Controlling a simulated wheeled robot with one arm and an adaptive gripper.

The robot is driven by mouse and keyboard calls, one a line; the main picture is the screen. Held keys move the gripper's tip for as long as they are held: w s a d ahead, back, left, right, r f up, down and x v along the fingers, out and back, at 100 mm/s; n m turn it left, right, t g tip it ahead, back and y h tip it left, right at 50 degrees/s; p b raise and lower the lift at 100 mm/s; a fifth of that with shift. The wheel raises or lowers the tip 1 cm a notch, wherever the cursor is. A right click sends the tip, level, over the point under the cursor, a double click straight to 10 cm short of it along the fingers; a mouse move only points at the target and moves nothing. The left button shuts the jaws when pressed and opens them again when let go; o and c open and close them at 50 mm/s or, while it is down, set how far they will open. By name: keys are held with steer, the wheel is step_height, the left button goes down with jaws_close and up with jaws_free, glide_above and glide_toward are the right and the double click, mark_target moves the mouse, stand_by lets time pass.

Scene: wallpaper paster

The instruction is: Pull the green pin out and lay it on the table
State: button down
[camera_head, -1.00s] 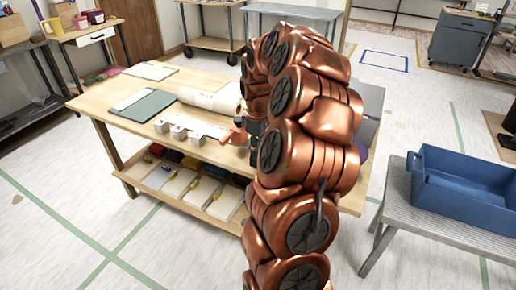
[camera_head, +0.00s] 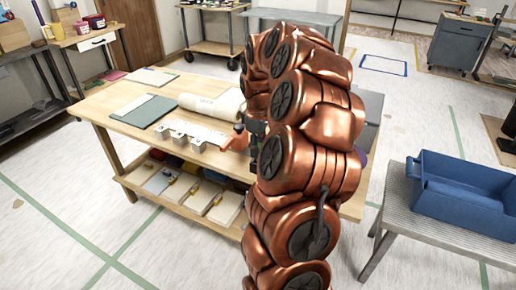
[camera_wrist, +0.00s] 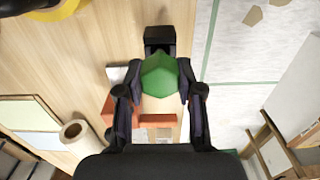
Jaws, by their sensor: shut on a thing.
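In the wrist view the green pin (camera_wrist: 160,77) shows as a faceted green head between the two dark fingers of my gripper (camera_wrist: 161,80). The fingers are shut on it from both sides. A black block (camera_wrist: 160,38) lies just beyond the head. The pin's lower part is hidden, so I cannot tell whether it still sits in a hole. The wooden table (camera_wrist: 60,75) lies below. In the head view my copper arm hides the pin and most of the gripper over the table (camera_head: 100,100).
An orange-red part (camera_wrist: 155,120) lies below the gripper. A paper roll (camera_head: 215,103), several pale blocks (camera_head: 180,137) and a grey-green sheet (camera_head: 147,110) lie on the table. A blue bin (camera_head: 465,185) stands on a grey bench at right.

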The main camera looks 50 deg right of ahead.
steer(key=shift+r+p, duration=0.3)
steer(key=shift+r, duration=0.7)
steer(key=shift+r, duration=0.1)
steer(key=shift+r+p, duration=0.75)
steer(key=shift+r, duration=1.15)
